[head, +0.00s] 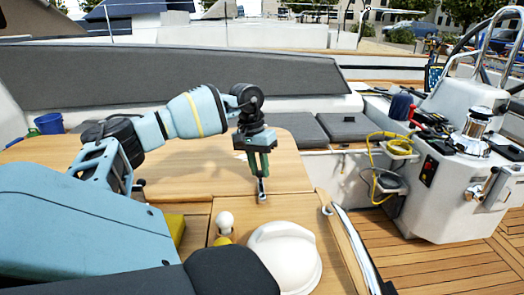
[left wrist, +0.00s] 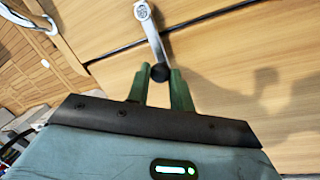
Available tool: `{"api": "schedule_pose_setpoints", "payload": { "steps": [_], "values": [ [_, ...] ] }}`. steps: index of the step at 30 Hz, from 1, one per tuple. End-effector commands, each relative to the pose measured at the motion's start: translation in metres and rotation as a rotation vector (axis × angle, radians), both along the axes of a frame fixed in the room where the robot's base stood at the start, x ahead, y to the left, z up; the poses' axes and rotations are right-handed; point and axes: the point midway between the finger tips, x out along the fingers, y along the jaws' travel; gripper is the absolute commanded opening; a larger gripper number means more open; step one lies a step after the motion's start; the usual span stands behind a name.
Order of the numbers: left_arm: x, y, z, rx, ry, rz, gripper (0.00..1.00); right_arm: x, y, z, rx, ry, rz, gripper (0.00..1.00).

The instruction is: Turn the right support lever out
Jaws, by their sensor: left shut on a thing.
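The support lever (head: 262,196) is a short silver arm on the wooden table. In the left wrist view the lever (left wrist: 152,32) runs from a round pivot at the top down to a black knob (left wrist: 160,72). My left gripper (head: 261,178) points down at the lever from above. In the left wrist view its two green fingers (left wrist: 160,84) are shut on the knob, one on each side. The fingers partly hide the knob in the head view. My right gripper is not in view.
The wooden table (head: 190,170) is mostly bare around the lever. A white dome (head: 286,258) and a small white knob (head: 225,221) stand in front. A winch (head: 478,125) and a yellow rope (head: 392,140) are at the right. A blue bucket (head: 49,123) is at the left.

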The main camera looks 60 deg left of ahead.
Motion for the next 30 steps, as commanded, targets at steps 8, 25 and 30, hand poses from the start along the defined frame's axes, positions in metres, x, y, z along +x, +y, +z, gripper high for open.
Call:
{"api": "schedule_pose_setpoints", "payload": {
  "steps": [8,25,30],
  "values": [
    [0.0,-0.001,0.0,-0.002,-0.001,-0.002,0.23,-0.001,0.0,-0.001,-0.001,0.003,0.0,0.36],
    [0.0,0.001,0.011,-0.002,-0.002,-0.001,0.43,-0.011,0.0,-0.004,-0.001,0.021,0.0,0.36],
    [-0.002,0.005,0.037,-0.003,-0.005,-0.001,0.43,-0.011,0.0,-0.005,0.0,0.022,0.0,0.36]
  ]
}}
